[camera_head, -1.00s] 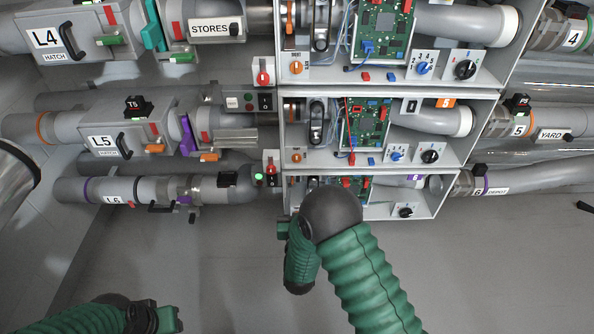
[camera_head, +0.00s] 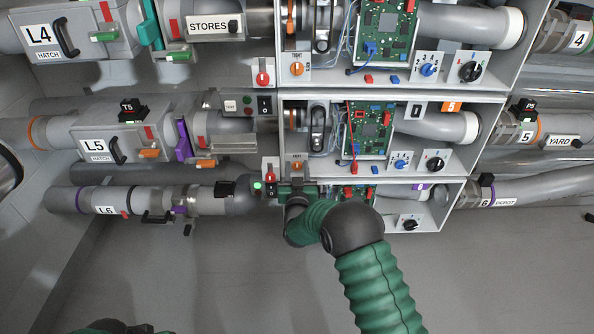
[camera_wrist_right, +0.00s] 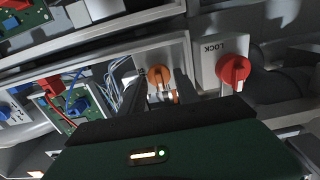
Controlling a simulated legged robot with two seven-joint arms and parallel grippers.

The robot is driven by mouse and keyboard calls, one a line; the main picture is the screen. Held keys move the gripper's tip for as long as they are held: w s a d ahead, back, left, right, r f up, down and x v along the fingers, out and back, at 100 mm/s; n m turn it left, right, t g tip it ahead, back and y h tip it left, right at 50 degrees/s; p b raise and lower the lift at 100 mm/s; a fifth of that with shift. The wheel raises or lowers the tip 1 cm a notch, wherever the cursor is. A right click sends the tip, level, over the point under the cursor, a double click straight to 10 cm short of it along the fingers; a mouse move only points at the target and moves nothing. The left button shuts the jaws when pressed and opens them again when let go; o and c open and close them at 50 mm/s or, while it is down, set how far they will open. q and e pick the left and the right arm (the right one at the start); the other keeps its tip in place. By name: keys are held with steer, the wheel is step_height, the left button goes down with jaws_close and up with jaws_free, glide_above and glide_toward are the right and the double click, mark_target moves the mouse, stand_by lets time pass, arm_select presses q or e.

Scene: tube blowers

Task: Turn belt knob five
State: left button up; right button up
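The belt knob of row five is the orange knob (camera_head: 297,166) on a small white plate at the lower left of the row 5 box. My right gripper (camera_head: 297,184) is just below it, at the front of the box. In the right wrist view the orange knob (camera_wrist_right: 159,75) shows between the two dark fingers of my right gripper (camera_wrist_right: 163,90). The fingers look apart, one on each side; whether they touch the knob I cannot tell. Only a sliver of my left gripper (camera_head: 140,329) shows at the bottom edge, and its fingers are not clear.
A red knob (camera_head: 270,177) marked LOCK in the wrist view (camera_wrist_right: 235,70) sits close left of the orange knob. A green circuit board (camera_head: 368,130) with wires is to the right. The row 6 box (camera_head: 430,205) lies below. Open floor is in front.

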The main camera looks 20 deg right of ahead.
jaws_close()
steer(key=m, duration=0.3)
steer(key=shift+d, duration=0.1)
steer(key=m, duration=0.3)
steer(key=shift+s+d+f+m+p, duration=0.1)
steer(key=shift+f+m+p, duration=0.05)
steer(key=shift+m+p, duration=0.2)
steer(key=m, duration=0.5)
steer(key=shift+d+f, duration=0.15)
steer(key=shift+f, duration=0.1)
steer(key=m, duration=0.6)
steer(key=shift+s+f, duration=0.1)
steer(key=shift+f, duration=0.15)
steer(key=shift+m, duration=0.25)
